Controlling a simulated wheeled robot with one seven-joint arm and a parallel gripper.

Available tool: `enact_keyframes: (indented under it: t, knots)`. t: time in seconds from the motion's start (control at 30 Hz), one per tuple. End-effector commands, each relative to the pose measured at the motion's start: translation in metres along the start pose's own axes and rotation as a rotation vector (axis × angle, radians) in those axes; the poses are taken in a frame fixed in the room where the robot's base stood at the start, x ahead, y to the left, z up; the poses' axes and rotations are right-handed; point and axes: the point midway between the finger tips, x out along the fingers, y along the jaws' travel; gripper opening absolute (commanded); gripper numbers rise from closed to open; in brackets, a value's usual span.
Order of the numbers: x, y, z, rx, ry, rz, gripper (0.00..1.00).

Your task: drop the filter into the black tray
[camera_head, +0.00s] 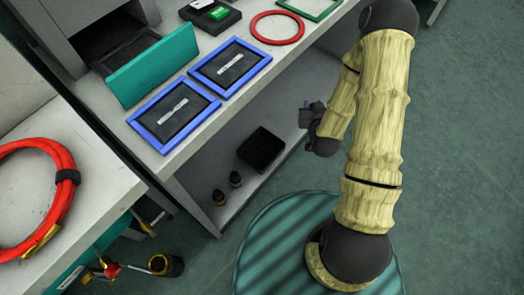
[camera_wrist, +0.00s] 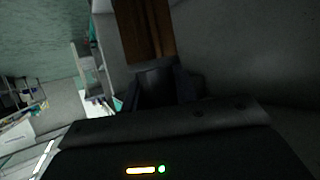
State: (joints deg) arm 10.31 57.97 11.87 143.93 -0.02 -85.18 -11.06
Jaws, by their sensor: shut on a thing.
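The black tray (camera_head: 262,150), a small dark square, sits on the lower shelf in the head view. My gripper (camera_head: 312,113) is to the right of the tray, near the shelf's front edge, partly hidden behind my arm. In the wrist view my gripper (camera_wrist: 165,90) is shut on a dark rounded piece, apparently the filter (camera_wrist: 156,80). It is very dark there, so its full shape cannot be told. In the head view the filter cannot be told apart from my dark gripper.
Two small dark bottles (camera_head: 227,188) stand left of the tray on the lower shelf (camera_head: 205,160). The bench above carries blue-framed pads (camera_head: 175,112) and a red ring (camera_head: 277,27). A brown upright surface (camera_wrist: 145,30) shows beyond my fingers. The floor at right is clear.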

Motion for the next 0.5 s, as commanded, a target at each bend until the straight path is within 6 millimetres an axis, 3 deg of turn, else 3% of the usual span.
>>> enact_keyframes:
  t: [0.17, 0.5]
  knots:
    - [0.025, -0.019, 0.030, -0.024, -0.001, -0.070, 0.04]
    - [0.093, -0.096, 0.119, -0.144, -0.001, -0.347, 0.04]
